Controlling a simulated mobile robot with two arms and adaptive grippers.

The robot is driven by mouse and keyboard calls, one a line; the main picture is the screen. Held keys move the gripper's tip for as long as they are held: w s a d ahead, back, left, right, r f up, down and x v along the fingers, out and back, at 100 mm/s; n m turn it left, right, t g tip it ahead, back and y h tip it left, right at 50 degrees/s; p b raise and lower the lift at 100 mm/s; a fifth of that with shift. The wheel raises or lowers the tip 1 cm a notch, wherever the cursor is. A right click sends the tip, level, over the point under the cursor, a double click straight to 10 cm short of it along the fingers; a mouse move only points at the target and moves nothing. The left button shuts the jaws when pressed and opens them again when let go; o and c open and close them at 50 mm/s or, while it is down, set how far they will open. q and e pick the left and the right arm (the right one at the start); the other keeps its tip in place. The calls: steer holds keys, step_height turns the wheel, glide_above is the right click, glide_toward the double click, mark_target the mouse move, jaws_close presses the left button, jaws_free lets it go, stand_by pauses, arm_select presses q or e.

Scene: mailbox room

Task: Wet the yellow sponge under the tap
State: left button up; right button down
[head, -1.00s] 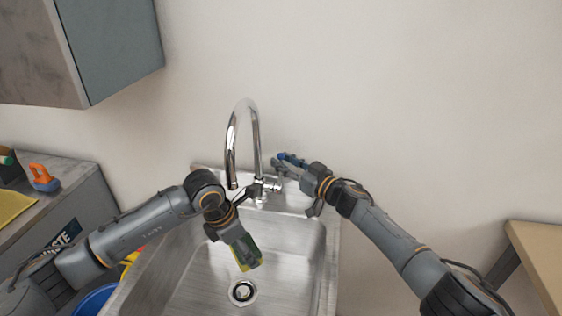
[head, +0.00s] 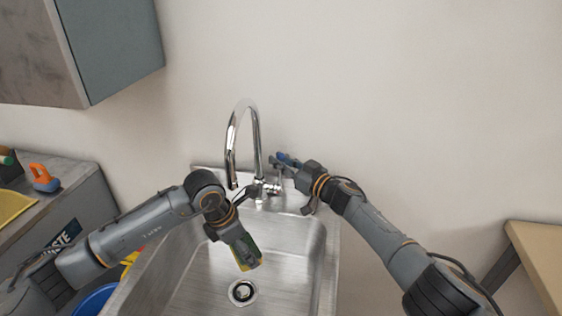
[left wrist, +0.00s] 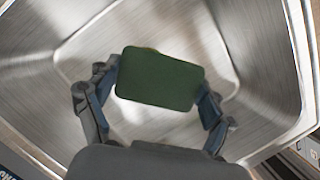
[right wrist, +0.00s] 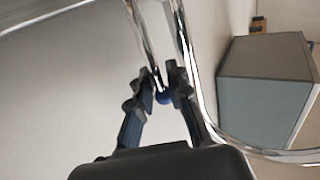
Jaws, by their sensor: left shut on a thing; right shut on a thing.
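The yellow sponge (head: 249,258) has a dark green scouring face and a thin yellow edge. My left gripper (head: 243,250) is shut on it and holds it tilted over the sink basin (head: 297,240), near the drain and below and right of the spout. In the left wrist view the sponge (left wrist: 160,80) sits between both fingers, green face toward the camera. The chrome tap (head: 256,140) arches at the back of the sink; no water shows. My right gripper (head: 282,164) is shut on the tap lever, whose blue tip (right wrist: 163,97) shows between the fingers in the right wrist view.
A grey counter (head: 75,182) at left holds an orange-and-blue object (head: 44,178) and a yellow item (head: 14,206). A blue bucket (head: 95,301) stands below, left of the sink. A wall cabinet (head: 110,45) hangs upper left. A wooden table (head: 540,255) is at right.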

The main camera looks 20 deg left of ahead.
steer(key=shift+s+f+n, duration=0.15)
steer(key=shift+s+n, duration=0.2)
steer(key=shift+n, duration=0.05)
steer(key=shift+s+n+y, duration=0.15)
steer(key=shift+n+y, duration=0.15)
steer(key=c, duration=1.4)
jaws_free()
steer(key=shift+r, duration=0.25)
steer(key=shift+c, duration=0.2)
steer(key=shift+s+d+t, duration=0.15)
steer(key=shift+t, duration=0.15)
steer(key=shift+f, duration=0.15)
